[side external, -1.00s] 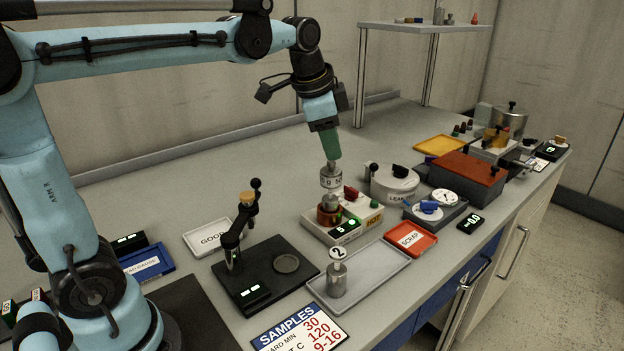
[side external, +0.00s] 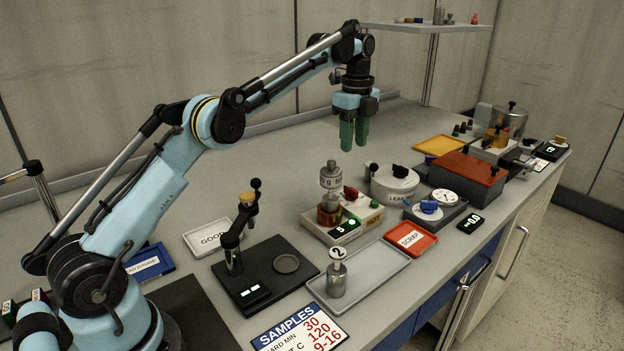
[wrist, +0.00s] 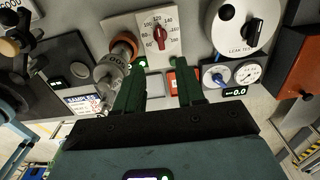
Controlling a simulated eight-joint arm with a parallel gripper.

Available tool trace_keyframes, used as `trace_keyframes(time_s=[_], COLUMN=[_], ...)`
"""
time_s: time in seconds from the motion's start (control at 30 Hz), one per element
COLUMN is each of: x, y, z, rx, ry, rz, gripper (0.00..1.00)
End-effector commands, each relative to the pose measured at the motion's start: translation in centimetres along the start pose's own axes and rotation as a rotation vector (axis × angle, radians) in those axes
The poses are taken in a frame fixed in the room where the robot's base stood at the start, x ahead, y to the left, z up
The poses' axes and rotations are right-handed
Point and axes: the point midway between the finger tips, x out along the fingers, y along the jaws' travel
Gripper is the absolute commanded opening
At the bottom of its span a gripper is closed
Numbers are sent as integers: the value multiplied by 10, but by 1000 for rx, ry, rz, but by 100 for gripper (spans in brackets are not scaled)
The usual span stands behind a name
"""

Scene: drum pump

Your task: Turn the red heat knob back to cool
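The red heat knob (side external: 351,192) sits on the light-coloured heater box (side external: 315,228), which has a HOT label. In the wrist view the red knob (wrist: 161,34) lies roughly upright in the picture on a white dial plate numbered from about 60 to 160; its exact setting is too small to read. My gripper (side external: 354,146) is above and behind the heater, fingers pointing down. Its green fingers (wrist: 160,90) are spread and empty, apart from the knob. A grey metal cylinder (side external: 331,178) stands on the copper-coloured heater seat beside the knob.
A grey tray (side external: 390,262) holds a metal sample marked 2 (side external: 337,283). Close around the heater are a red SCRAP tray (side external: 411,239), the round LEAK TEST unit (side external: 395,183) and a black gauge stand (side external: 262,272). The bench behind the heater is clear.

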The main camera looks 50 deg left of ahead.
Motion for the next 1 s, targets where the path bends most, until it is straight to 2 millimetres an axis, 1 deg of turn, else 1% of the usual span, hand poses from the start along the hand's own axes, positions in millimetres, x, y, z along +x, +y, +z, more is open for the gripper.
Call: trace_keyframes(time_s=[0.17, 0.33, 0.8, 0.9, 1.0], x=[9, 26, 98, 110, 117], y=[-1, 0, 0, 0, 0], z=[0, 0, 0, 0, 0], rx=[3, 2, 1, 1, 1], ry=[0, 0, 0, 0, 0], rz=[1, 1, 0, 0, 0], gripper=[38, 38, 38, 38, 38])
